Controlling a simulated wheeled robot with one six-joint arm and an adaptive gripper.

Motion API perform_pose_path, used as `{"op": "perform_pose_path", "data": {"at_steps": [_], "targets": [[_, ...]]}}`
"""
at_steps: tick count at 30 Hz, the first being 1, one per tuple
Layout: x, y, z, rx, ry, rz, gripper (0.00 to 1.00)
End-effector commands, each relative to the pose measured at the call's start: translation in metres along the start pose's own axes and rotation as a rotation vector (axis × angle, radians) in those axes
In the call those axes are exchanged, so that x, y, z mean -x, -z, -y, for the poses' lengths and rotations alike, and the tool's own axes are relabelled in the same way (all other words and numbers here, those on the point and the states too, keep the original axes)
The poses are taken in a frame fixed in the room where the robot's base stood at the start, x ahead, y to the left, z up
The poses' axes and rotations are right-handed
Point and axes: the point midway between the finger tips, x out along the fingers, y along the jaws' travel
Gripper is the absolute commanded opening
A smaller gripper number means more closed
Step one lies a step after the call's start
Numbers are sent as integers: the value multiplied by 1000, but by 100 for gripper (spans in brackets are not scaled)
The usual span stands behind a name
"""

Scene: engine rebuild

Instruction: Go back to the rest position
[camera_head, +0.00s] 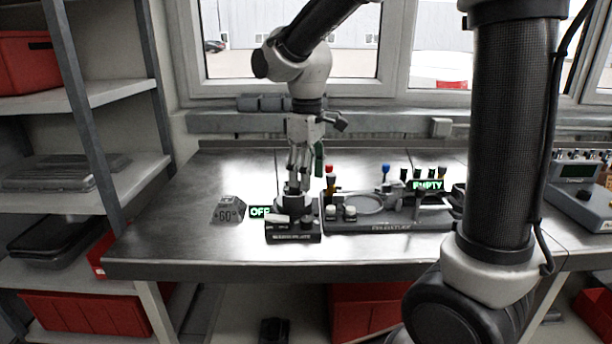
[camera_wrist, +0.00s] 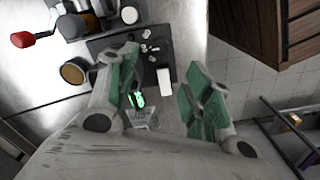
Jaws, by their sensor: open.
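My gripper (camera_head: 299,178) points down over the metal workbench (camera_head: 170,200), above a small black device (camera_head: 293,232) with a round dark part on top. In the wrist view my gripper (camera_wrist: 165,100) shows two green-padded fingers spread apart with nothing held between them. The black device (camera_wrist: 110,45) lies beyond the fingertips there, with a white block on it. I cannot tell from the head view whether the fingertips touch the round part. My arm reaches in from the top of the head view.
A grey block marked 60 (camera_head: 228,210) sits left of the device. A fixture (camera_head: 390,226) with knobs and an "EMPTY" display stands to its right. A grey instrument (camera_head: 582,205) is at the far right. Shelves (camera_head: 105,93) stand left. The bench's left part is clear.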

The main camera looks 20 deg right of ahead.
Motion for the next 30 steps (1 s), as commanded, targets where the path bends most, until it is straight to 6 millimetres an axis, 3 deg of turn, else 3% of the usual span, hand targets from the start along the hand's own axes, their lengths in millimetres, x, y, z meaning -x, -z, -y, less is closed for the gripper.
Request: {"op": "perform_pose_path", "data": {"at_steps": [8, 10, 17, 24, 30], "targets": [[0, 1, 0, -49, -1, -3, 50], [-11, -10, 4, -116, 8, 21, 50], [2, -89, 15, -365, -8, -31, 50], [23, -186, 24, -624, -59, -190, 50], [37, -231, 30, -731, -118, -313, 50]]}}
